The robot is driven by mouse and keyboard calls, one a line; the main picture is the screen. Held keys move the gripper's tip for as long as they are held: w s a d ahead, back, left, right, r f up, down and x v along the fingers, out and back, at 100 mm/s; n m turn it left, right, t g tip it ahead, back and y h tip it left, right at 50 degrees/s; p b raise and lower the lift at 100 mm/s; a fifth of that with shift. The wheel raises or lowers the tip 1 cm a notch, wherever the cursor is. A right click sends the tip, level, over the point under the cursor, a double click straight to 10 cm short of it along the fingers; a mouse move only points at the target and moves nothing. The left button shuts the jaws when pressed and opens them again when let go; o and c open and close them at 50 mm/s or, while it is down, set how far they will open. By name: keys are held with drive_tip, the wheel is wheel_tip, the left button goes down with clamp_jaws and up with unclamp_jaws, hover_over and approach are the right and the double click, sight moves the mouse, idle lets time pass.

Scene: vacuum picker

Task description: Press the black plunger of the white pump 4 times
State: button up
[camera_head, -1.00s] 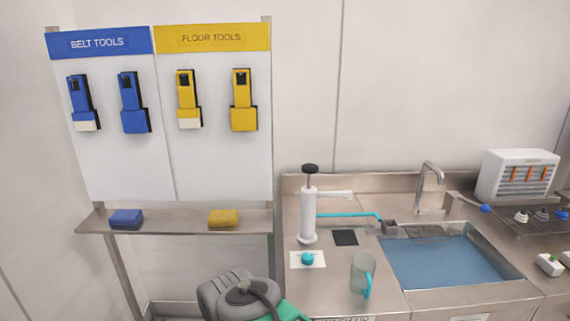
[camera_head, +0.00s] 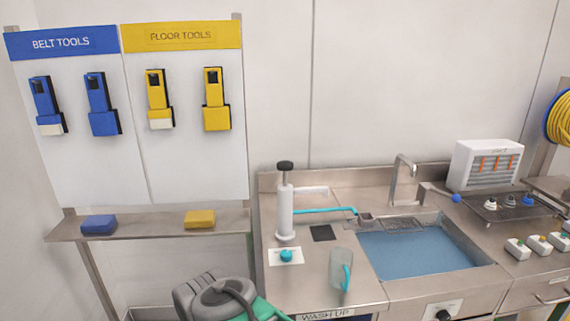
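The white pump (camera_head: 285,215) stands upright on the left part of the steel counter. Its black plunger knob (camera_head: 286,166) sits on top of a short rod, raised above the white body. A white spout reaches right from the pump's upper part, and a teal tube (camera_head: 325,210) runs right toward the sink. My gripper is not in view, and nothing touches the plunger.
A clear cup with a teal handle (camera_head: 341,270) stands on the counter in front of the pump, near a teal knob (camera_head: 286,256) on a white plate. A water-filled sink (camera_head: 420,252) lies right. A grey and green object (camera_head: 222,300) stands at the lower front.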

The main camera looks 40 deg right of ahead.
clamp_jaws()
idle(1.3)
